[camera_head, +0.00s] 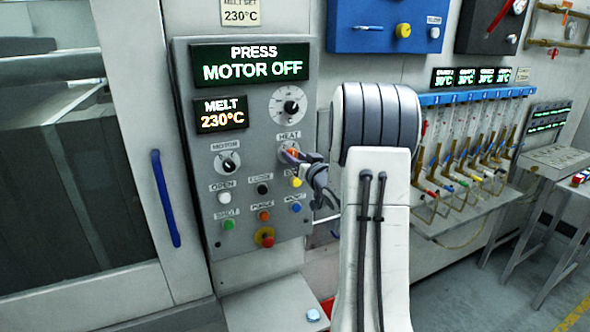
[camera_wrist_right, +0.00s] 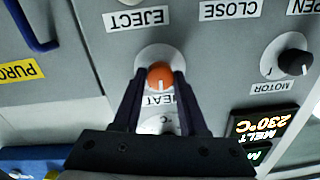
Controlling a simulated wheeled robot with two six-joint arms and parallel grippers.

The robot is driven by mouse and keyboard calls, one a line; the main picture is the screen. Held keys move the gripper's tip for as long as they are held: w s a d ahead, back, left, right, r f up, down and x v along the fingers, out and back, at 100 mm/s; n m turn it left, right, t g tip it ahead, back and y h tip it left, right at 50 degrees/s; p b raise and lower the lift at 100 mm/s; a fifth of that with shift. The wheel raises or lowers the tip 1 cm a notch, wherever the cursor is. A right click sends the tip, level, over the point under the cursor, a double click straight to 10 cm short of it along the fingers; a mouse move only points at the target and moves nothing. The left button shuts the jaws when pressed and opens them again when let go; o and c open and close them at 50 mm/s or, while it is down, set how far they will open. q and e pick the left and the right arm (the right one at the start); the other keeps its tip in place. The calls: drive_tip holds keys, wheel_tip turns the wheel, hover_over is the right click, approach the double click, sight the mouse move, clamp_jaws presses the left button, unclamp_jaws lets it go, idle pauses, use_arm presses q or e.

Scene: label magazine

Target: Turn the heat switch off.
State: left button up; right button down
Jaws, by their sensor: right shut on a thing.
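The heat switch (camera_head: 290,151) is an orange knob under the HEAT label on the grey control panel (camera_head: 262,165). In the right wrist view, which is upside down, the orange knob (camera_wrist_right: 160,75) sits between the two dark fingers of my right gripper (camera_wrist_right: 157,80). A pale mark on the knob points toward the HEAT label (camera_wrist_right: 165,99). In the head view my right gripper (camera_head: 298,158) reaches the knob from the right and partly covers it. It is shut on the knob. My left gripper is not in view.
The motor knob (camera_head: 229,163) is left of the heat switch. Several coloured buttons, including a yellow one (camera_head: 297,183) and a red emergency knob (camera_head: 264,237), lie below. Displays read "PRESS MOTOR OFF" (camera_head: 250,64) and "MELT 230°C" (camera_head: 221,113). A blue handle (camera_head: 165,198) is at left.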

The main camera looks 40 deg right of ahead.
drive_tip(key=shift+a+n+b, duration=0.1)
drive_tip(key=shift+n+b, duration=3.7)
drive_tip(key=shift+b, duration=0.2)
drive_tip(key=shift+c, duration=2.2)
unclamp_jaws()
drive_tip(key=b+v, duration=0.2)
drive_tip(key=v, duration=0.8)
drive_tip(key=shift+s, duration=0.15)
drive_tip(key=shift+a+r, duration=0.1)
drive_tip(key=shift+a, duration=0.1)
